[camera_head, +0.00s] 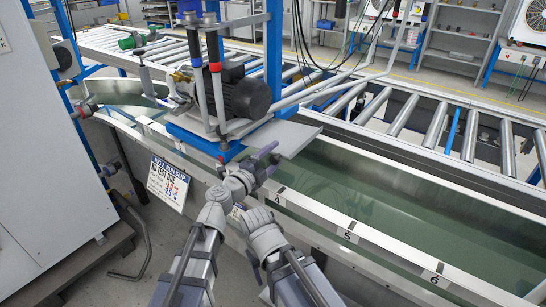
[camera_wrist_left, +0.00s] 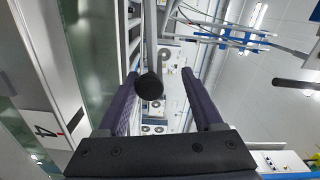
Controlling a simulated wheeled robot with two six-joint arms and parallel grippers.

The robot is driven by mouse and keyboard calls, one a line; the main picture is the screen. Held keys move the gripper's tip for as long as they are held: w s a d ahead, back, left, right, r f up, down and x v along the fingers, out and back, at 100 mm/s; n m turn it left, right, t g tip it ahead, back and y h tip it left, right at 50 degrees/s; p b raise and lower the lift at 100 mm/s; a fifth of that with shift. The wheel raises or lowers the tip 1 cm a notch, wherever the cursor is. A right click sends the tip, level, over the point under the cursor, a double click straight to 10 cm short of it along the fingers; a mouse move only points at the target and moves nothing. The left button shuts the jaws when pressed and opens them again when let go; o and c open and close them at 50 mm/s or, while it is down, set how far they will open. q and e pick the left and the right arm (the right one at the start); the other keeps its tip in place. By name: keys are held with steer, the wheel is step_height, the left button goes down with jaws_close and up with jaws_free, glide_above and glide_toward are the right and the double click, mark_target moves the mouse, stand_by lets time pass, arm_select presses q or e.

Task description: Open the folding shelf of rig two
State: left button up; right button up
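A flat pale grey plate (camera_head: 292,140), which looks like the folding shelf, lies level beside the pump's blue base on the tank rim. A slip reading "RIG 2 RUN SLIP" (camera_head: 168,184) hangs on the tank front to its left. My left gripper (camera_head: 268,158) is just in front of the plate, above the rim. In the left wrist view its two dark fingers stand wide apart. A black round end (camera_wrist_left: 150,87) on a grey bar shows between them; I cannot tell how near it is. My right arm reaches in at lower centre, but its fingertips are not visible.
The long tank (camera_head: 370,190) holds greenish water, with a numbered rim. A roller conveyor (camera_head: 400,115) runs behind. A grey cabinet (camera_head: 45,150) stands left.

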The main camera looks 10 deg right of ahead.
arm_select(q)
steer(key=v, duration=0.7)
steer(key=shift+s+a, duration=0.3)
